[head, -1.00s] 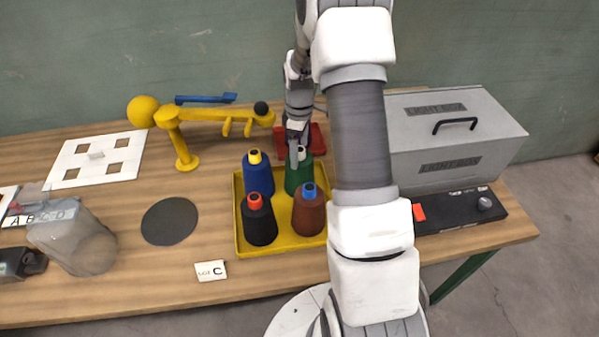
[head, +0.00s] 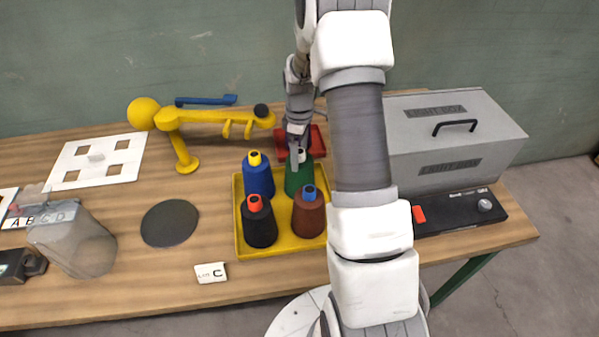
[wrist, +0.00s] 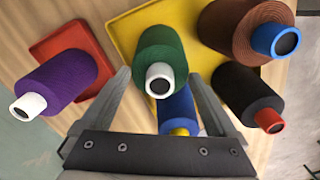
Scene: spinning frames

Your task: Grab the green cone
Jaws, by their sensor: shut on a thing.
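The green cone (head: 299,180) stands in the back right part of the yellow tray (head: 243,243), with a white tip. It is partly hidden by my arm in the head view. In the wrist view the green cone (wrist: 165,50) sits between my two fingers, its white tip toward the camera. My gripper (wrist: 160,78) is shut on it near the tip end. In the head view my gripper (head: 298,148) is at the top of the cone. I cannot see any gap under the cone.
Close by in the yellow tray are a blue cone (head: 258,178), a black cone (head: 259,226) and a brown cone (head: 309,216). A purple cone (wrist: 60,82) is on a red tray (wrist: 75,38) behind. A yellow arm stand (head: 183,150) and light box (head: 450,140) flank my arm.

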